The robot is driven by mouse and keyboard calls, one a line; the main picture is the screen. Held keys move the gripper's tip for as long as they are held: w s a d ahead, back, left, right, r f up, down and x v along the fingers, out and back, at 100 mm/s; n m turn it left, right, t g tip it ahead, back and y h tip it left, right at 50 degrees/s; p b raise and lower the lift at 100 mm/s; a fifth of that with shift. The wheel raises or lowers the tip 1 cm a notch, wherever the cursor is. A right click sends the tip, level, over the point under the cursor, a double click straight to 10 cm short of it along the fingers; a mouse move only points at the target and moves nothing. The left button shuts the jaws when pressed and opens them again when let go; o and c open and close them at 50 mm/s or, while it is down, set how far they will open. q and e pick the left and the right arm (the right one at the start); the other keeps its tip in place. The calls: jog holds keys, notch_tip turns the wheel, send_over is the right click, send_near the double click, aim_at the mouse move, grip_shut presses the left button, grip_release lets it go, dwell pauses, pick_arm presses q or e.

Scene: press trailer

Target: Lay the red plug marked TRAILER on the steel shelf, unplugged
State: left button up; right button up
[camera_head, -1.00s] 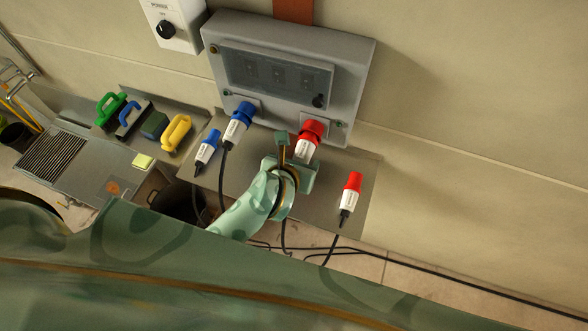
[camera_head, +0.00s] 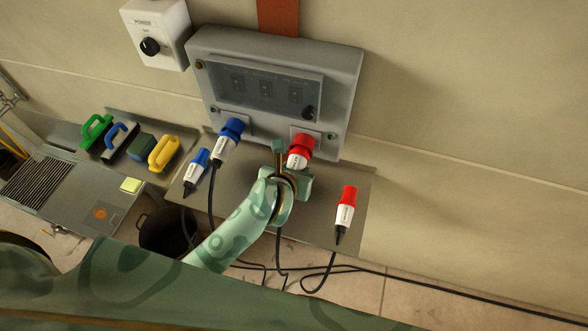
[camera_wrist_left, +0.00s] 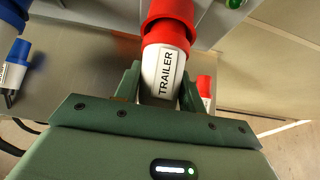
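The red and white plug marked TRAILER (camera_wrist_left: 165,72) sits in the right socket of the grey panel, its white body pointing down toward me. It also shows in the head view (camera_head: 299,157). My left gripper (camera_head: 289,160) is at this plug, with one finger on each side of its white body. In the left wrist view the fingers (camera_wrist_left: 160,88) look open around it; firm contact does not show. The steel shelf (camera_head: 250,200) lies below the panel. My right gripper is not in view.
Another red plug (camera_head: 345,214) lies on the shelf at right. A blue plug (camera_head: 226,144) sits in the left socket of the panel (camera_head: 340,80); another blue plug (camera_head: 196,172) lies on the shelf at left. Black cables hang over the front edge. The shelf between is partly clear.

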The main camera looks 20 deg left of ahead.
pick_arm(q)
jog(key=shift+s, duration=0.15)
jog(key=shift+s+p, duration=0.3)
jog(key=shift+s, duration=0.95)
jog(key=shift+s+a+p, duration=0.1)
jog(key=shift+s+p, duration=0.2)
jog(key=shift+s, duration=2.05)
